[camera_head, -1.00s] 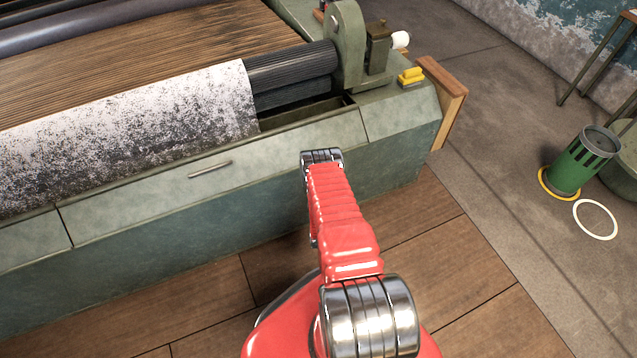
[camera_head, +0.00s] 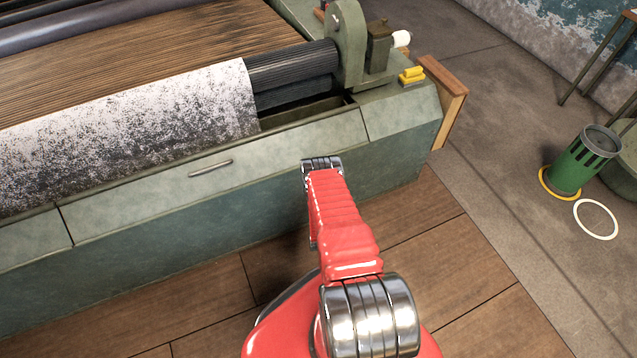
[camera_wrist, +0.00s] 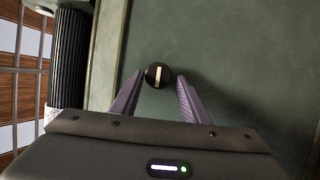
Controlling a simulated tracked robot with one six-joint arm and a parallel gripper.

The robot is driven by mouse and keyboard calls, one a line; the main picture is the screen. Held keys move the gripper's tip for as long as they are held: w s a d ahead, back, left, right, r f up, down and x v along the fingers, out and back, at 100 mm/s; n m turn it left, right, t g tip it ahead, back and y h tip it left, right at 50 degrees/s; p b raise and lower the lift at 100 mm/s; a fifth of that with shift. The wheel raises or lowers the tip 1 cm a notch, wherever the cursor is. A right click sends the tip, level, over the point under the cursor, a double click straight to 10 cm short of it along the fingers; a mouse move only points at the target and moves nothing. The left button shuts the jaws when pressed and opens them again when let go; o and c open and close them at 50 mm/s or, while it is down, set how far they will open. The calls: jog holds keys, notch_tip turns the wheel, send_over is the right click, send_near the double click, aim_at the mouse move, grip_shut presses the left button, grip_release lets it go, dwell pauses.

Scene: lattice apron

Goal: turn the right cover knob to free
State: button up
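The cover knob (camera_wrist: 158,75) shows in the wrist view as a small round black knob with a pale bar across its face. The bar runs nearly up and down in that picture. The knob sits on a dark green panel (camera_wrist: 225,45). My gripper (camera_wrist: 160,77) is open, with one purple finger on each side of the knob. A small gap seems to show on both sides; I cannot tell whether a finger touches it. In the head view my red arm reaches to the machine's green front cover (camera_head: 290,150), and it hides the gripper and knob.
A dark ribbed roller (camera_head: 295,65) and a speckled white sheet (camera_head: 130,115) lie behind the cover. The cover has a metal handle (camera_head: 210,168). A yellow block (camera_head: 412,76) sits on the machine's right end. A green bin (camera_head: 585,160) stands on the floor far right.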

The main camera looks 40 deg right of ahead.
jog(key=shift+o, duration=1)
jog(key=shift+d+r, duration=0.1)
jog(key=shift+d, duration=0.05)
jog(key=v, duration=1.4)
jog(key=shift+w, duration=0.2)
